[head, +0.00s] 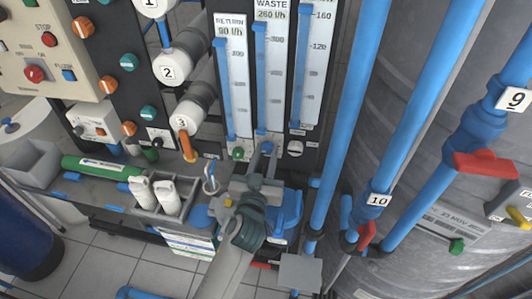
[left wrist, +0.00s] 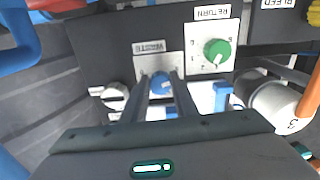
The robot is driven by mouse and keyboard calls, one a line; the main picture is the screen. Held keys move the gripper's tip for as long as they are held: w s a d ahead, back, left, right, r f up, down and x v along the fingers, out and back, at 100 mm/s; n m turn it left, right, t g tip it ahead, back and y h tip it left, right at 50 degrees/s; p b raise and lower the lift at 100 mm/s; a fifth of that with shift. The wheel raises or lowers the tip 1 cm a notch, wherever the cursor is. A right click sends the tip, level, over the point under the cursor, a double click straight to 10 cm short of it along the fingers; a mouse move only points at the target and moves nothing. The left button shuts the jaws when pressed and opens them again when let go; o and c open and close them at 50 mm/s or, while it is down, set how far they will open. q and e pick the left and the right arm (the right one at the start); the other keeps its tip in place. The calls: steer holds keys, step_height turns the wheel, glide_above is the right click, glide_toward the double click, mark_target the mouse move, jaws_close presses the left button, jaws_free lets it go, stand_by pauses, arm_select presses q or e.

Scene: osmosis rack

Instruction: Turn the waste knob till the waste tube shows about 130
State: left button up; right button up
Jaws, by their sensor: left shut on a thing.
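The waste tube (head: 275,75) stands upright in the head view, under a WASTE label with a reading that looks like 260 l/h. The blue waste knob (left wrist: 161,85) sits below the WASTE label in the left wrist view. My left gripper (head: 262,150) reaches up to the panel below the waste tube; its fingers also show in the left wrist view (left wrist: 161,88), one on each side of the knob. It is shut on the knob. In the head view the fingers mostly hide the knob. My right gripper is not in view.
The green return knob (left wrist: 217,52) is close beside the waste knob, below the return tube (head: 234,90). A white-grey knob (head: 295,148) is on the other side. Blue pipes (head: 345,110) and a large grey tank (head: 420,130) stand at the right.

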arm_select(q)
steer(key=m+p, duration=0.1)
steer(key=m, duration=0.3)
steer(key=shift+r, duration=0.1)
steer(key=shift+a+m+p, duration=0.1)
steer(key=shift+m+p, duration=0.25)
steer(key=shift+m, duration=1.15)
steer(key=o, duration=1.1)
steer(key=shift+c, duration=0.2)
steer(key=shift+s, duration=0.1)
